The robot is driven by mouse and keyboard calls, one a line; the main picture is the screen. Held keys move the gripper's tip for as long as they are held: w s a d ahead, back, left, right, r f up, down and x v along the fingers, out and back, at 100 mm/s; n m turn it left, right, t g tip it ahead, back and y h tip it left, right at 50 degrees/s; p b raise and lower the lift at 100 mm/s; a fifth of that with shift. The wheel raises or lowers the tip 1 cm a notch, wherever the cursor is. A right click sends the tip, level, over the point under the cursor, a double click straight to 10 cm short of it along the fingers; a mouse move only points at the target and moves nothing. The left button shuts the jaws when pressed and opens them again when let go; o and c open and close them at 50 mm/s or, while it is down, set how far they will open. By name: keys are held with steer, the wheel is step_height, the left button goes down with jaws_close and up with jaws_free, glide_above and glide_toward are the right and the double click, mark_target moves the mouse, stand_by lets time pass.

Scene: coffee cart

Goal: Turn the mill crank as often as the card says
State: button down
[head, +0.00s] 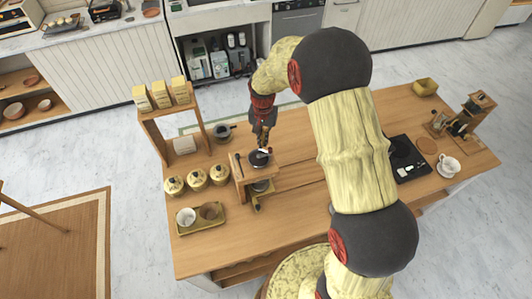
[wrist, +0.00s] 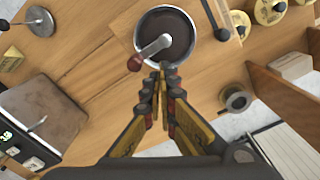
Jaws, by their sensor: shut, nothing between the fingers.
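The mill (head: 242,188) is a wooden stand with a dark round hopper (head: 259,159) on top, left of the table's middle. In the wrist view I look down into the hopper (wrist: 180,25). The pale metal crank (wrist: 155,47) reaches from the hopper's middle out over its rim to a red-brown knob (wrist: 135,62). My gripper (wrist: 167,70) is shut and empty; its tips are by the hopper's near rim, to the right of the knob and apart from it. In the head view my gripper (head: 262,142) points down over the mill. I see no readable card.
A wooden shelf (head: 150,122) with yellow boxes stands left of the mill. Yellow jars (head: 197,177) and a tray (head: 222,221) with two cups are nearby. A rod with a dark ball (wrist: 222,34) sits beside the hopper.

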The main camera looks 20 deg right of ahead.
steer(key=shift+f+b, duration=0.75)
steer(key=shift+f, duration=0.55)
steer(key=shift+r, duration=0.2)
steer(key=shift+r, duration=0.35)
steer(key=shift+r+p, duration=0.4)
steer(key=shift+p, duration=0.05)
